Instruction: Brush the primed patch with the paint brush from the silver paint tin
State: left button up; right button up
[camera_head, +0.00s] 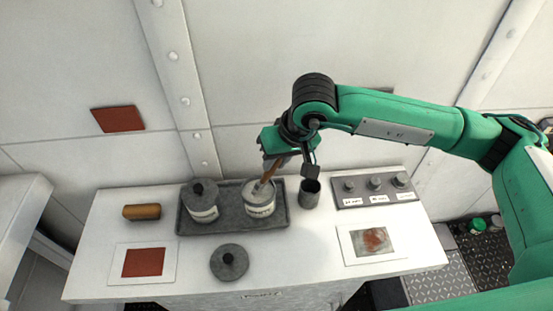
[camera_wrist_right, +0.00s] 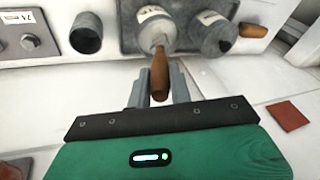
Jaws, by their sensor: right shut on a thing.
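The paint brush (camera_head: 269,173) has a brown handle and stands tilted, its lower end inside the open paint tin (camera_head: 260,208). My right gripper (camera_head: 279,158) is shut on its handle above the tin; the handle also shows between the fingers in the right wrist view (camera_wrist_right: 160,76). The bristles are hidden in the tin. The tin is pale with a label too small to read. Reddish-brown patches show on the wall (camera_head: 118,118) and on a white card at the front left (camera_head: 143,262). A card at the right has a smudged, mottled patch (camera_head: 374,240). My left gripper is not in view.
A dark tray (camera_head: 232,228) holds the open tin and a lidded tin (camera_head: 200,203). A loose lid (camera_head: 229,262), wooden cylinder (camera_head: 142,212), dark cup (camera_head: 309,194) and knobbed panel (camera_head: 362,201) are on the white bench (camera_head: 310,260). The bench's front middle is mostly clear.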

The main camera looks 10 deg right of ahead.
jog(key=shift+s+f+b, duration=0.1)
jog(key=shift+f+b, duration=0.05)
jog(key=shift+b, duration=0.15)
dwell(0.9)
dwell(0.4)
jog(key=shift+w+r, duration=0.2)
jog(key=shift+r, duration=0.75)
jog(key=shift+s+r, duration=0.1)
jog(key=shift+r, duration=2.55)
